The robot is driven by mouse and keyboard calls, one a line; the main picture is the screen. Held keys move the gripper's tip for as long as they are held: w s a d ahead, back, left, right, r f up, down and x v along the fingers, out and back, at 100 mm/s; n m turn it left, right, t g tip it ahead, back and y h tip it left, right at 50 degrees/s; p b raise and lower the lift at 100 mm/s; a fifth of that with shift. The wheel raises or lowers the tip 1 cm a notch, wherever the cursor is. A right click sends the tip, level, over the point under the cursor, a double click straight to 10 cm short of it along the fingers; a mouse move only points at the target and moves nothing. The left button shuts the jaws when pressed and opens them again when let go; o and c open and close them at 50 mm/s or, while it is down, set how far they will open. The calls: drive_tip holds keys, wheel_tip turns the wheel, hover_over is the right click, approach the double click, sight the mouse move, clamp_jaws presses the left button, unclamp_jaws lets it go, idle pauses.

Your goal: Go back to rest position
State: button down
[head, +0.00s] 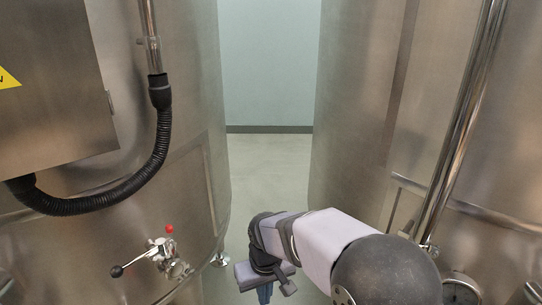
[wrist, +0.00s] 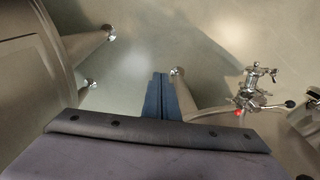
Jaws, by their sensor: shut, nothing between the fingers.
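My gripper (head: 265,292) shows at the bottom middle of the head view, low in the gap between two steel vats and pointing down. In the wrist view its two blue fingers (wrist: 158,90) are together with nothing between them. A valve (head: 163,257) with a black-knobbed lever and a red knob sits low on the left vat (head: 190,130). It also shows at the right of the wrist view (wrist: 258,90). My gripper is to the right of the valve and apart from it.
The right vat (head: 350,110) carries a vertical steel pipe (head: 462,125). A black hose (head: 100,195) loops from a steel box (head: 50,85) on the left. Vat feet (wrist: 109,33) stand on the floor. The floor (head: 268,165) between the vats is clear toward the back wall.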

drive_tip(key=s+d+m+g, duration=0.1)
drive_tip(key=s+d+m, duration=0.3)
drive_tip(key=s+d, duration=1.1)
drive_tip(key=shift+s+d+f+m, duration=0.35)
drive_tip(key=shift+d+f, duration=0.1)
drive_tip(key=shift+d, duration=0.75)
drive_tip(key=shift+f, duration=0.1)
idle(0.7)
wheel_tip(320, 180, down, 20)
drive_tip(key=b, duration=1.9)
drive_tip(key=shift+r, duration=0.25)
drive_tip(key=shift+w+a, duration=0.1)
